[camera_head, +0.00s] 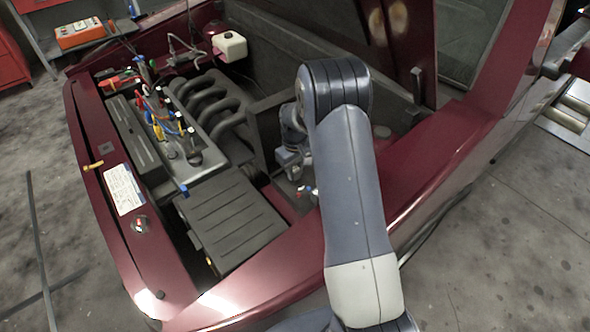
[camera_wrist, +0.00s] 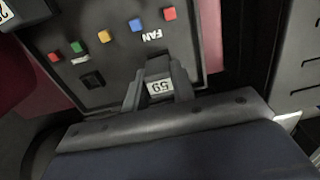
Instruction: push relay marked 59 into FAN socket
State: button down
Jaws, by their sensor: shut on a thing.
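The relay marked 59 (camera_wrist: 159,84) is a dark block with a white label, seen upside down in the wrist view. My gripper (camera_wrist: 159,86) is shut on it, one finger on each side. The relay is over the black fuse panel (camera_wrist: 115,60), just below the white FAN label (camera_wrist: 152,37). The FAN socket itself is hidden behind the relay and fingers, so I cannot tell whether the relay touches or enters it. In the head view my arm hides most of this area.
A small dark socket (camera_wrist: 92,80) is to the left. A dark ribbed box (camera_wrist: 300,60) stands at right. In the head view, the maroon fender (camera_head: 440,160) borders the engine bay.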

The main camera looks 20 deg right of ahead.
jog(key=shift+f, duration=0.25)
jog(key=c, duration=1.1)
grip_release()
jog(key=shift+r, duration=0.1)
notch_tip(320, 180, up, 11)
jog(key=shift+f+b, duration=0.2)
jog(key=shift+b, duration=0.45)
notch_tip(320, 180, down, 11)
jog(key=shift+p, duration=0.5)
jog(key=shift+r, duration=0.45)
jog(key=shift+f, duration=0.1)
